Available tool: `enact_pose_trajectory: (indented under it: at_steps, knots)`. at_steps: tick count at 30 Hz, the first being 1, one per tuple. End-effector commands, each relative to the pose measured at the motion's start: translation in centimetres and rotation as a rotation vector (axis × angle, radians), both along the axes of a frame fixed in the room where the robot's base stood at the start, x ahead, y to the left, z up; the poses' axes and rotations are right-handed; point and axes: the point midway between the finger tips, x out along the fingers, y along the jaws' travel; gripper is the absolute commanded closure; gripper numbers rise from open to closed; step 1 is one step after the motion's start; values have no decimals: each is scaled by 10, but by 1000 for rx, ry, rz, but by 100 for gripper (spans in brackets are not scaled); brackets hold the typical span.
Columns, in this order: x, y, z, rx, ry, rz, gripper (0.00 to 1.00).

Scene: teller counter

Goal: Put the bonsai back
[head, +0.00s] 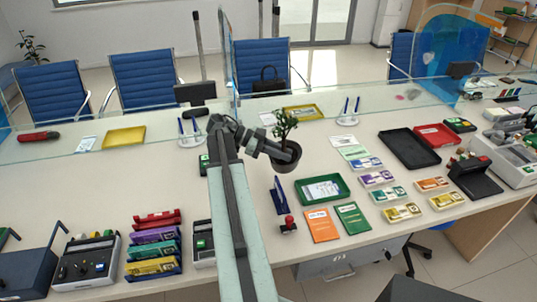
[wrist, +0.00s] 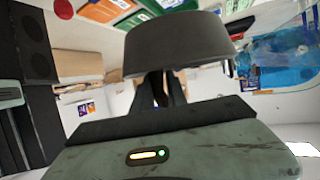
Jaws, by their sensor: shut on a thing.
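The bonsai (head: 284,124) has a small green crown and a dark round pot (head: 288,155). It is upright in the head view, at the middle of the teller counter (head: 345,228), in front of the glass screen. My gripper (head: 274,149) reaches it from the left and is shut on the pot. In the wrist view the dark pot (wrist: 175,45) fills the upper middle, with my fingers (wrist: 160,90) against it. The crown is not clear there. I cannot tell whether the pot touches the counter.
A black tray (head: 408,149) and several banknote bundles lie right. Pen stands and a yellow tray (head: 303,112) line the glass.

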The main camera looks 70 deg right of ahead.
Motion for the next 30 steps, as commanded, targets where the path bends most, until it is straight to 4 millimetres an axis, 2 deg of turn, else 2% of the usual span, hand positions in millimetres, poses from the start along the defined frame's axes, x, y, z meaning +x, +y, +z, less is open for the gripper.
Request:
enact_pose_trajectory:
  at_steps: [8, 11, 14, 24, 27, 30]
  knots:
    - [9, 1, 0, -1, 1, 18, 100]
    - [13, -9, -5, -1, -2, 45, 100]
    - [19, -33, -15, 2, -9, 107, 100]
    - [53, -170, -53, 5, -12, 465, 100]
    - [61, -195, -56, 2, -4, 542, 100]
    - [65, -208, -57, -1, 0, 583, 100]
